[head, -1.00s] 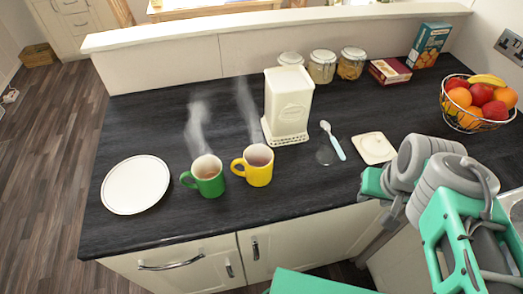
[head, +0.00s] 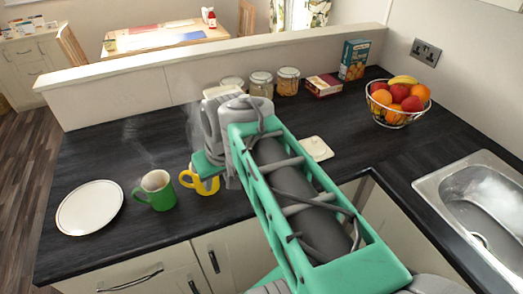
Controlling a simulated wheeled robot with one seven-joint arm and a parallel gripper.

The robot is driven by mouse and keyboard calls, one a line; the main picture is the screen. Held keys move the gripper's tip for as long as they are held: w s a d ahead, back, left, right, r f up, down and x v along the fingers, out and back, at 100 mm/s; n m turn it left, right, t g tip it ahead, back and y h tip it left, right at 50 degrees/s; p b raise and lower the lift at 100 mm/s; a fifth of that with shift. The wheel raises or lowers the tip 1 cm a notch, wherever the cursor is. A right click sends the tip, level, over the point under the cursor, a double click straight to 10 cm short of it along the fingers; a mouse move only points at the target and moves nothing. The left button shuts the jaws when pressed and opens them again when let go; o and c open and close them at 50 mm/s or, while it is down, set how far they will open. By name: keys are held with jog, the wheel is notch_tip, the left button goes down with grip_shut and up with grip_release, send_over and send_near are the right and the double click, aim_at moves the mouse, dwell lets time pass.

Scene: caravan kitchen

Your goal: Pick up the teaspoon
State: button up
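The teaspoon is not visible in the head view now. My arm (head: 300,205) covers the part of the dark counter where it lay, between the white canister and the white square lid (head: 316,148). The end of my arm is over the counter, in front of the yellow mug (head: 204,186) in the picture, and partly covers that mug. My gripper's fingertips cannot be made out, so I cannot tell whether they are open or hold anything. The white canister is hidden behind my arm too.
A green mug (head: 157,190) and a white plate (head: 90,207) stand at the left. Glass jars (head: 261,84), a dark red box (head: 323,87), a teal box (head: 354,59) and a fruit basket (head: 397,118) line the back and right. A sink (head: 478,205) is at the right.

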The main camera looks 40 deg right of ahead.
jog(key=s+d+r+m+h+b, duration=0.1)
jog(key=d+r, duration=0.1)
jog(key=d, duration=0.8)
jog(key=s+d+r+m, duration=0.1)
jog(key=s+d+r, duration=0.15)
jog(key=d, duration=0.65)
jog(key=x, duration=0.3)
jog(key=w+x, duration=0.1)
jog(key=x, duration=0.3)
jog(key=shift+w+d, duration=0.15)
jog(key=shift+c, duration=0.5)
grip_shut()
